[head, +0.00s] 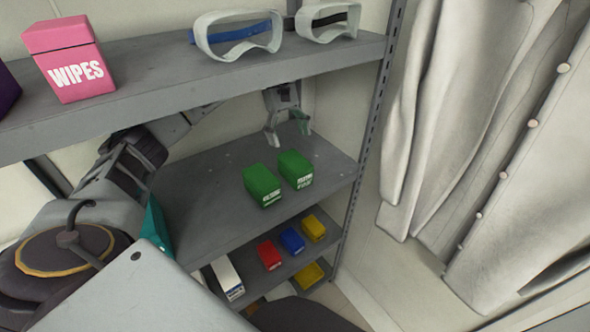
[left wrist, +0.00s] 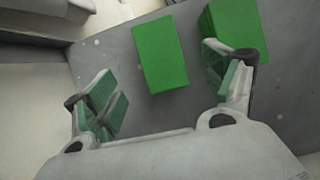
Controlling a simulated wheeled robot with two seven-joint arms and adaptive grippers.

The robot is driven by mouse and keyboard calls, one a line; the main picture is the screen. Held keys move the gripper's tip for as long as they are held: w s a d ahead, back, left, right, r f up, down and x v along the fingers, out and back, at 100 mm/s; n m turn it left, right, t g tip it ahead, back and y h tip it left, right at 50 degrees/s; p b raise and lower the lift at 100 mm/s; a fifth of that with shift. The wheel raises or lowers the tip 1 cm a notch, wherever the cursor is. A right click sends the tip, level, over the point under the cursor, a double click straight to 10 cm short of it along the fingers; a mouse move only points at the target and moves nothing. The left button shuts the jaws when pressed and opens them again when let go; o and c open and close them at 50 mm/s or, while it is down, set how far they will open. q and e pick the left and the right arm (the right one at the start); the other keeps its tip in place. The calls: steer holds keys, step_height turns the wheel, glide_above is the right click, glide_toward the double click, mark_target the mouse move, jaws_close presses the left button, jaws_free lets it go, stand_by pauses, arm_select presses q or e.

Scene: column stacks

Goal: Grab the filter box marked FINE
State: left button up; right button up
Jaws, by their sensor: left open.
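Two green filter boxes stand side by side on the middle shelf. The left box (head: 262,186) and the right box (head: 295,169) both carry small white lettering. The second line on the right box looks like FINE, but the print is too small to be sure; I cannot read the left one's. My left gripper (head: 288,130) is open and empty, fingers down, behind and above the boxes, apart from both. In the left wrist view, one green box (left wrist: 160,53) lies ahead between the fingers and another is partly behind the right finger. My right gripper is out of view.
The upper shelf (head: 200,85) above my left gripper holds a pink WIPES box (head: 68,60) and two goggles. A teal item (head: 156,226) stands at the middle shelf's left. Lower shelves hold red, blue, yellow and white boxes. Coats (head: 470,130) hang at right.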

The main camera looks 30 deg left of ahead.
mark_target(295, 160)
arm_select(q)
steer(key=shift+x, duration=3)
steer(key=shift+p+x, duration=0.5)
steer(key=shift+x, duration=2.5)
steer(key=shift+f+b, duration=0.25)
steer(key=shift+b, duration=0.15)
steer(key=c, duration=1)
